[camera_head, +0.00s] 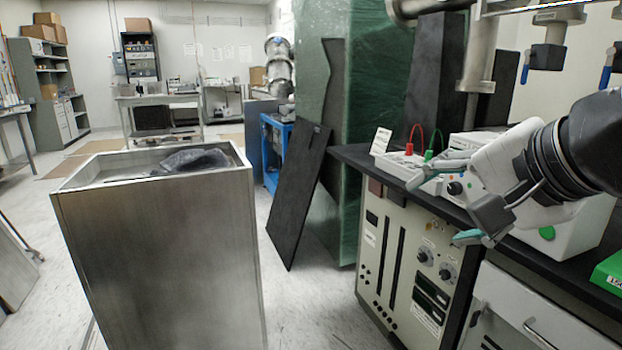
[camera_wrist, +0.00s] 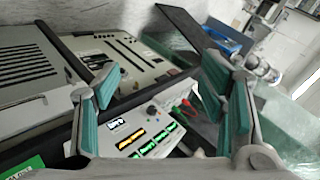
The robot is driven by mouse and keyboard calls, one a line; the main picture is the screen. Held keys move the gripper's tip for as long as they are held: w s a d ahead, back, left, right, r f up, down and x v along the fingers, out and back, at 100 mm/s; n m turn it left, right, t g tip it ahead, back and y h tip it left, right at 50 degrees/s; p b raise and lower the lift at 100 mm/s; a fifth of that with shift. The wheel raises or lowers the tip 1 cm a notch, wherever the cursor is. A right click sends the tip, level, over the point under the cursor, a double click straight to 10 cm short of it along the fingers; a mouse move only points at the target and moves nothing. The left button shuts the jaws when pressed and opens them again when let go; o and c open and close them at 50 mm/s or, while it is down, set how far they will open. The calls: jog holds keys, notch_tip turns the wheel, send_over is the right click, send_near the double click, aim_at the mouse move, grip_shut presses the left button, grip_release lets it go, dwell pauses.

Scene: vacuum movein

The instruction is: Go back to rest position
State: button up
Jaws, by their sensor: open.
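My gripper (camera_head: 447,205) is at the right of the head view, above the front edge of the black bench, with its fingers pointing left. Its two teal-padded fingers are spread wide. In the wrist view my gripper (camera_wrist: 165,95) shows a finger at each side with nothing held between the pads. Beyond them is an instrument with lit green and yellow displays (camera_wrist: 158,140). In the head view a white instrument box (camera_head: 560,240) with a green button is behind and below my gripper, partly hidden by it. I cannot tell whether the gripper touches anything there.
A black bench top (camera_head: 350,155) runs along the right, over a beige control panel (camera_head: 400,270). Red and green cables (camera_head: 418,138) stand on it. A metal bin (camera_head: 160,250) holding a dark bag (camera_head: 195,160) stands at left. A black board (camera_head: 298,195) leans on a green-wrapped stack (camera_head: 345,120).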

jog(key=s+d+f+n+g+h, duration=0.1)
jog(key=s+f+n+g, duration=0.5)
jog(key=s, duration=0.5)
jog(key=s+f+n+g+h, duration=0.2)
jog(key=s+f+n+g, duration=0.15)
jog(key=s+f, duration=0.6)
notch_tip(320, 180, up, 30)
jog(key=s+d+t+p, duration=0.1)
jog(key=t+p, duration=0.3)
jog(key=p, duration=2.3)
jog(key=shift+s+n, duration=0.45)
jog(key=shift+s, duration=0.05)
jog(key=shift+d, duration=0.1)
jog(key=shift+c, duration=0.3)
